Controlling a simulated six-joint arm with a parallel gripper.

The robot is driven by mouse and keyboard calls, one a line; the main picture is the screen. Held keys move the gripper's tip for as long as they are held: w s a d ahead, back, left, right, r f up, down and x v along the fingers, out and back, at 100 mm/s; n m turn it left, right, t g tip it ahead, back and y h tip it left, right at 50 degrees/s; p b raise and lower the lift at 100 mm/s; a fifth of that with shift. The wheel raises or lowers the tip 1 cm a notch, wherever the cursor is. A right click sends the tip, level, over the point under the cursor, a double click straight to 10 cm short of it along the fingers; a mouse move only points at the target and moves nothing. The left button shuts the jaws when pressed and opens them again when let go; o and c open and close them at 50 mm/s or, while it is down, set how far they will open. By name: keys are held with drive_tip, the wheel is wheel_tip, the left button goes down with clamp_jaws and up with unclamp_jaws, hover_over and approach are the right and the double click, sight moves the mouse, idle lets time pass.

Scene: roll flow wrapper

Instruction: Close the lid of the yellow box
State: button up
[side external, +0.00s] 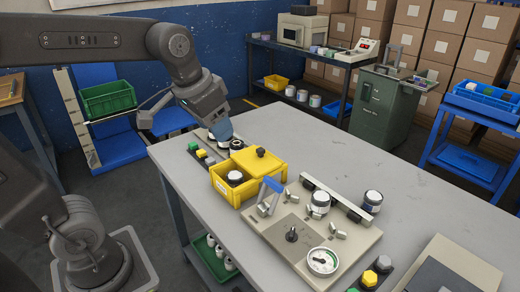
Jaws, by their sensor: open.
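The yellow box (250,190) stands on the grey table near its left edge. Its yellow lid (262,165), with a black knob (260,152), lies over the right part of the box. The left part is uncovered, and a dark jar with a white rim (235,178) shows inside. My gripper (222,132), with blue fingertips, is open and points down beyond the box, up and left of the lid. It is close above a dark jar with a white band (236,146) behind the box; whether they touch I cannot tell.
A strip with coloured knobs (203,156) lies left of the box. A beige fixture plate (300,235) with clamps, a blue handle and a gauge (322,261) sits close in front. Another jar (372,200) stands to the right. The table's far right (340,145) is clear.

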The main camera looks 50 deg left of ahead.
drive_tip(key=w+a+g, duration=0.1)
drive_tip(key=w+a, duration=0.2)
drive_tip(key=w, duration=0.4)
drive_tip(key=w+a+g, duration=0.1)
drive_tip(key=w+a, duration=0.3)
drive_tip(key=w, duration=0.3)
drive_tip(key=g, duration=0.2)
hover_over(260, 149)
wheel_tip(260, 149, down, 11)
wheel_tip(260, 149, down, 13)
drive_tip(key=shift+d+r, duration=0.1)
drive_tip(key=shift+r, duration=0.05)
clamp_jaws()
